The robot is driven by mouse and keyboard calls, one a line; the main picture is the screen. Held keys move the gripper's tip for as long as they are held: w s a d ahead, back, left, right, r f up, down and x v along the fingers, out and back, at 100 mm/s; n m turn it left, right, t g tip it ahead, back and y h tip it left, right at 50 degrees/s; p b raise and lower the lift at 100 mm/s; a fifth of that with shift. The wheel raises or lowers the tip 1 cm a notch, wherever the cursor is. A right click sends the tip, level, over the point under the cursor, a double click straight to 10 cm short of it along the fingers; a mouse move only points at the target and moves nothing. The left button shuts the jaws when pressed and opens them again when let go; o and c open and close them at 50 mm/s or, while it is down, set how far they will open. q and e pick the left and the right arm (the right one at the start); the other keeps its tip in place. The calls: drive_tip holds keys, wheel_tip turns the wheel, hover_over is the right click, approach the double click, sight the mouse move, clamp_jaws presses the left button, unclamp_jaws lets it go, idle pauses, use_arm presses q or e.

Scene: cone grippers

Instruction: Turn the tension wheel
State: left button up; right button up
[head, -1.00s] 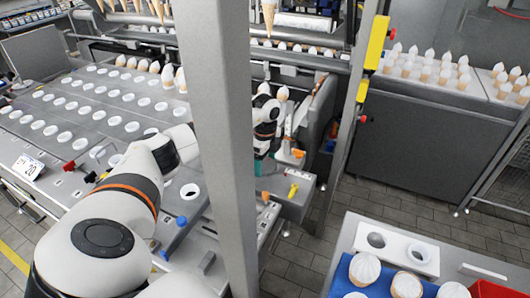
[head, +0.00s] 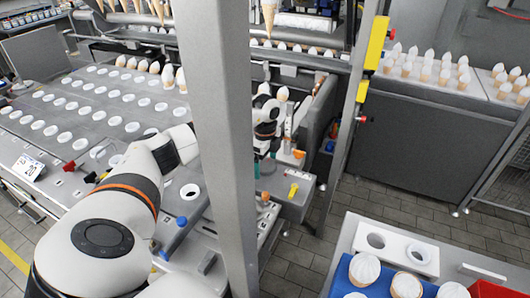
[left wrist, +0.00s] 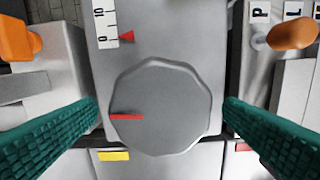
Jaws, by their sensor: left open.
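The tension wheel (left wrist: 160,95) is a grey, many-sided knob in the middle of the left wrist view. A red mark (left wrist: 127,117) on its face points left. Above it are a red triangle (left wrist: 126,37) and a white scale plate (left wrist: 105,22) reading 0 and 10. My left gripper (left wrist: 162,107) is open, its teal fingers on either side of the wheel with a visible gap on each side. My right gripper is not in view.
Orange knobs stand left (left wrist: 18,40) and right (left wrist: 292,33) of the wheel. A grey post (head: 222,150) crosses in front of my left arm. A perforated tray table (head: 90,110) lies left. A bench with a white cone holder (head: 398,249) stands front right.

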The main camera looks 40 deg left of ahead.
sight(265, 164)
use_arm(q)
wheel_tip(265, 164, up, 12)
drive_tip(key=b, duration=0.3)
drive_tip(key=shift+s+f, duration=0.1)
drive_tip(key=shift+f, duration=0.05)
idle(0.5)
